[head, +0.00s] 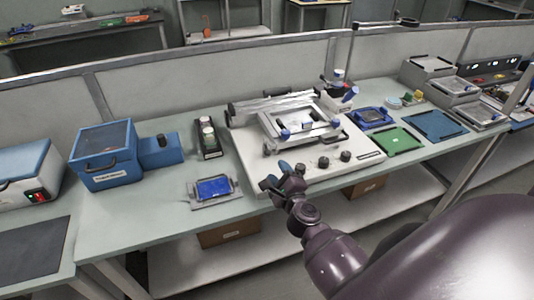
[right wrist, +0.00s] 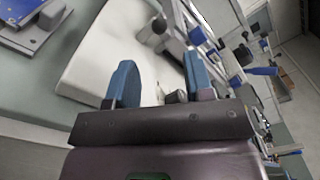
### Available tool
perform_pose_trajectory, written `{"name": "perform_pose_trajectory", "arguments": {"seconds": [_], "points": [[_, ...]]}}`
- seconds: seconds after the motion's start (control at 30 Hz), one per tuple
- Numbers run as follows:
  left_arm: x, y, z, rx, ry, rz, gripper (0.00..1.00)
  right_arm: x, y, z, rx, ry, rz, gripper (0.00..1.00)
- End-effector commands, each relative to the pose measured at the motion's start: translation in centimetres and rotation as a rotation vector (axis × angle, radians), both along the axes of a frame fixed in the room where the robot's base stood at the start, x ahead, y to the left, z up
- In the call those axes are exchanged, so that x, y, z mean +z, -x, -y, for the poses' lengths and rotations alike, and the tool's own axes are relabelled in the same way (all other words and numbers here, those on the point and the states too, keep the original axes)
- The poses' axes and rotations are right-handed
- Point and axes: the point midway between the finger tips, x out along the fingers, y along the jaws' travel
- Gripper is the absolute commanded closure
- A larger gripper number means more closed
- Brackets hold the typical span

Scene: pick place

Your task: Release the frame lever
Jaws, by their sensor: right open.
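A white stencil-printer-like machine (head: 250,150) with a raised metal frame (head: 297,121) stands on the bench. Blue-tipped parts show on it: a knob at the frame's front left (head: 284,134), one at its right (head: 335,122), and a blue lever handle (head: 350,95) at the back right. I cannot tell which is the frame lever. My right gripper (head: 276,177) is over the machine's front left edge, below the frame and apart from the blue parts. In the right wrist view its two blue fingers (right wrist: 160,82) are open and empty, with a blue handle (right wrist: 263,71) beyond them. My left gripper is not in view.
A blue box (head: 104,155) and a small tray with a blue screen-like panel (head: 213,188) stand left of the machine. A green board (head: 398,141) and blue mat (head: 435,125) lie to its right. Black knobs (head: 345,156) stick up along the machine's front.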

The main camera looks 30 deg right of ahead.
Motion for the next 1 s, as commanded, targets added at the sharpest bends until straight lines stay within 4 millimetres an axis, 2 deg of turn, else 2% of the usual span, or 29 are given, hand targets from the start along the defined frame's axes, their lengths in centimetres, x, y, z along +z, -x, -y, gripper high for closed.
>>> {"name": "perform_pose_trajectory", "arguments": {"seconds": [0.3, 0.5, 0.7, 1.0], "points": [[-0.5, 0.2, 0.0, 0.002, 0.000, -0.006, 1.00, 0.1, -5.1, 1.2, 0.001, 0.001, 0.002, 0.52], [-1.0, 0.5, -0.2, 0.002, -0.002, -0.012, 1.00, 0.0, -7.7, 1.9, 0.001, 0.002, 0.001, 0.52], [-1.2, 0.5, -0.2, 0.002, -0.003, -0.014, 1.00, 0.0, -8.9, 2.3, 0.001, 0.003, 0.000, 0.52], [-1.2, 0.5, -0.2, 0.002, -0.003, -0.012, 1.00, 0.0, -9.1, 2.3, 0.001, 0.003, 0.000, 0.52]]}}
